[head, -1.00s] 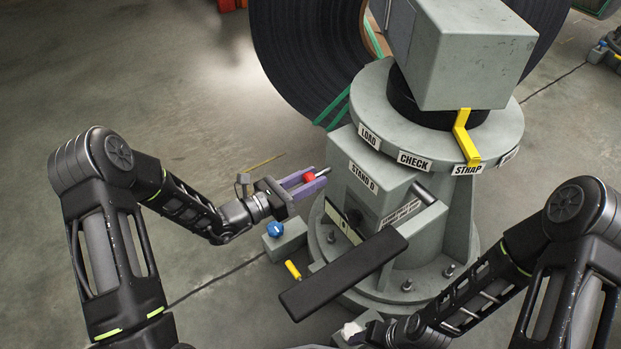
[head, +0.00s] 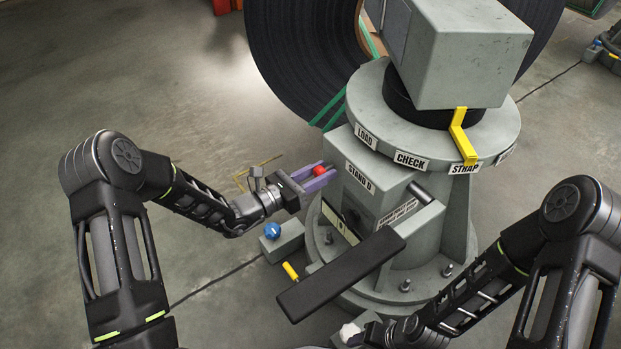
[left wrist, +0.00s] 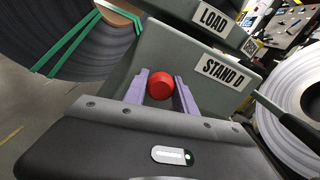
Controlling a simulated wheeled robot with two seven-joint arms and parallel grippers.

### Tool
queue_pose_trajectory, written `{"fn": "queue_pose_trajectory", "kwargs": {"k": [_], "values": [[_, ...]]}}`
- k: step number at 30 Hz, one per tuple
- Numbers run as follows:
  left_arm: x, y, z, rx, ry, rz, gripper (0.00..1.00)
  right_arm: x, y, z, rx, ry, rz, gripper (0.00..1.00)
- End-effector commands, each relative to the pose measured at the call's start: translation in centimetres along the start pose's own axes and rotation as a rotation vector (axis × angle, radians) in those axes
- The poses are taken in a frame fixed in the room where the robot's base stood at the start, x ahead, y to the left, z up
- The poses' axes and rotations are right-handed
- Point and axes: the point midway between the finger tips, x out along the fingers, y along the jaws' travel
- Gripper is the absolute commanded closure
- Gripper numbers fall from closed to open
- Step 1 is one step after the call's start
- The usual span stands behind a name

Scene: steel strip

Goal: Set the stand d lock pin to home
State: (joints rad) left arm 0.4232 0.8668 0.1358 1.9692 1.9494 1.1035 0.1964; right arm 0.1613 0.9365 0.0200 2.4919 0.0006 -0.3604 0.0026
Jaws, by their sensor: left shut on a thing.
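The stand D lock pin shows as a red knob (head: 319,170) at the left face of the grey stand (head: 366,150), beside the STAND D label (head: 360,178). My left gripper (head: 316,177) has its purple fingers on either side of the knob and is shut on it. In the left wrist view the red knob (left wrist: 160,86) sits between the purple fingers (left wrist: 160,95), close against the grey housing. No bare pin shaft shows now. My right gripper (head: 358,332) is low in the head view, mostly hidden by its arm, with something whitish at it.
A black padded bar (head: 342,273) juts out in front of the stand. A yellow pointer (head: 461,135) is at the STRAP label on the round plate. A blue knob (head: 272,231) on a grey block and a yellow handle (head: 290,271) are low left. A dark strip coil (head: 300,60) stands behind.

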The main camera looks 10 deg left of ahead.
Motion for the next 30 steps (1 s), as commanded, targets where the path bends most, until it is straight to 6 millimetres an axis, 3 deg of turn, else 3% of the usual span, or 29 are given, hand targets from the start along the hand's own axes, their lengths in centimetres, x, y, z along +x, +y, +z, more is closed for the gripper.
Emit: {"fn": "queue_pose_trajectory", "kwargs": {"k": [8, 9, 16, 25, 30], "values": [[0.4, 0.1, 0.1, 0.0, 0.001, 0.003, 1.0, 0.0, 0.0, 0.0, 0.0, 0.001, 0.0, 0.46], [0.4, 0.1, 0.1, 0.0, 0.0, 0.003, 0.64, 0.0, 0.0, 0.0, 0.0, 0.001, 0.0, 0.46], [0.3, 0.0, 0.0, 0.0, 0.001, 0.002, 0.46, 0.0, 0.0, 0.0, 0.0, 0.0, 0.0, 0.46], [0.1, 0.0, 0.0, -0.001, 0.001, 0.002, 0.46, -0.1, 0.0, 0.0, 0.0, 0.0, 0.0, 0.46], [-1.5, 0.1, 0.1, -0.001, 0.001, 0.004, 0.46, -0.4, -0.2, 0.1, -0.001, -0.002, -0.001, 0.46]]}}
